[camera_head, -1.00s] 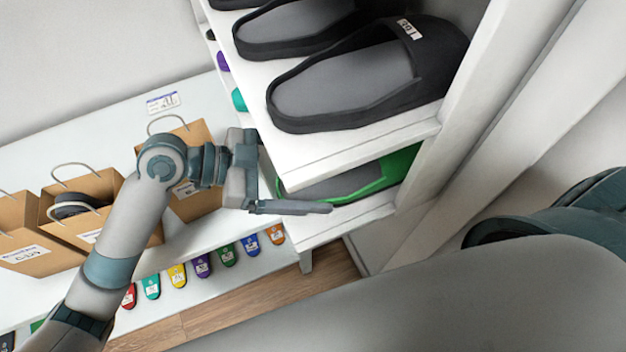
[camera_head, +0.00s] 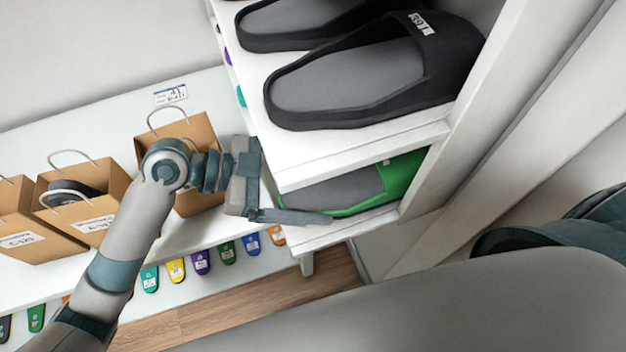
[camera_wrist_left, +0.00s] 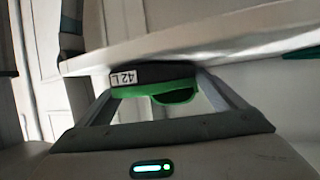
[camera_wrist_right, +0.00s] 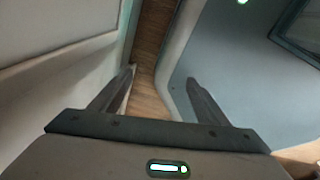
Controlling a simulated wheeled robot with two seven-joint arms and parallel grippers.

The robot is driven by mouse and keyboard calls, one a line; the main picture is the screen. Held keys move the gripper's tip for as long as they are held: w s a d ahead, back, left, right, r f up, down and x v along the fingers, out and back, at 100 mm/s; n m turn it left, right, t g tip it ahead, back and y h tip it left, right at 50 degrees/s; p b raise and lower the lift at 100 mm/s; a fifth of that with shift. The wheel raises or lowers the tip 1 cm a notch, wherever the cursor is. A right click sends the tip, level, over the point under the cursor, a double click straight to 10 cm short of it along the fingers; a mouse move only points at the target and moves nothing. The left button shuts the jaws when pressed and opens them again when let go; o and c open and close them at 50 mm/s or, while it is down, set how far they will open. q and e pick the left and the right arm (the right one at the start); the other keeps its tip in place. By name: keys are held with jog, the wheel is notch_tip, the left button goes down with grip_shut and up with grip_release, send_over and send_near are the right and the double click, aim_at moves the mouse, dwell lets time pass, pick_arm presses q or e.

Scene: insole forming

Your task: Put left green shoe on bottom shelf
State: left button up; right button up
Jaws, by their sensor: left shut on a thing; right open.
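A green shoe (camera_head: 402,178) with a grey insole lies in the bottom shelf (camera_head: 345,228), under the shelf board that holds black shoes. My left gripper (camera_head: 290,214) reaches in from the left at the shelf opening and is shut on the green shoe. In the left wrist view the shoe (camera_wrist_left: 150,90) sits between the two fingers and bears a label reading "42 L". The upper board hides part of the shoe. My right gripper (camera_wrist_right: 160,88) is open and empty in the right wrist view, apart from the shelf.
Black shoes (camera_head: 375,75) stand on the board above. Paper bags (camera_head: 85,195) stand on a white table at left. Several coloured insoles (camera_head: 202,261) hang along its front. A white shelf post (camera_head: 480,110) closes the right side. Wooden floor (camera_head: 240,310) lies below.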

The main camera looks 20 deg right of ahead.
pick_arm(q)
jog(key=o, duration=0.8)
jog(key=shift+a, duration=0.1)
jog(key=shift+o, duration=1)
jog(key=shift+w+a+r+b, duration=0.2)
jog(key=shift+a+b, duration=0.1)
jog(key=shift+a, duration=0.1)
jog(key=b+v, duration=0.2)
jog(key=v, duration=0.3)
jog(key=shift+a, duration=0.25)
jog(key=shift+w+a+r, duration=0.15)
jog(key=shift+a+r, duration=0.15)
jog(key=shift+a, duration=0.1)
pick_arm(e)
jog(key=f, duration=0.1)
jog(key=a+f, duration=0.1)
jog(key=f, duration=0.1)
jog(key=shift+w+a, duration=0.15)
jog(key=shift+a, duration=0.3)
